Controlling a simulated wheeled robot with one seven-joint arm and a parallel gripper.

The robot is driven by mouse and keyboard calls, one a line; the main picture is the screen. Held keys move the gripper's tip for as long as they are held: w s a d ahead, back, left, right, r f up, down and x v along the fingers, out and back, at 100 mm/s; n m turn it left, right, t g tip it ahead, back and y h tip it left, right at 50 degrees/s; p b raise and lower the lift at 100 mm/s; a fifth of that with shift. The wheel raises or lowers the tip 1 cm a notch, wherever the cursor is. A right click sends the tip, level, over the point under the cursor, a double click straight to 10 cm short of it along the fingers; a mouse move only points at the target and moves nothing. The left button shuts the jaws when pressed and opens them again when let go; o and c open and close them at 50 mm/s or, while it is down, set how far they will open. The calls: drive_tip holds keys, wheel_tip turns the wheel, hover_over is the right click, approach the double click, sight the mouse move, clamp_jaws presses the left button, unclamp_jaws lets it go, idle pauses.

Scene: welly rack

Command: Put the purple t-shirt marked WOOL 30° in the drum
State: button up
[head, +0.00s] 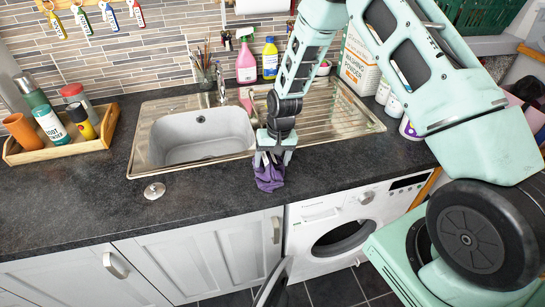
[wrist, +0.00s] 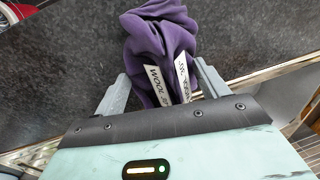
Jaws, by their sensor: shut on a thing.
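My gripper (head: 270,158) is shut on the purple t-shirt (head: 269,176) at the front of the dark worktop, beside the sink's drainer. In the wrist view the bunched purple cloth (wrist: 165,45) lies between the two fingers, with white labels showing; one reads WOOL and the other is partly turned. I cannot tell whether the cloth touches the worktop. The washing machine (head: 308,214) stands under the worktop, right of the white cupboards. Its round door (head: 273,286) is swung open to the left, and the dark drum opening (head: 343,239) shows, its inside mostly unseen.
The steel sink (head: 200,138) is left of my gripper. A wooden tray with bottles (head: 62,140) stands at the left, and a metal plug (head: 154,191) lies on the worktop. Spray bottle (head: 246,62) and detergent box (head: 358,60) stand behind. The worktop's front left is clear.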

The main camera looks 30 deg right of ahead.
drive_tip(key=o, duration=1.5)
drive_tip(key=shift+o, duration=0.2)
drive_tip(key=shift+r, duration=0.15)
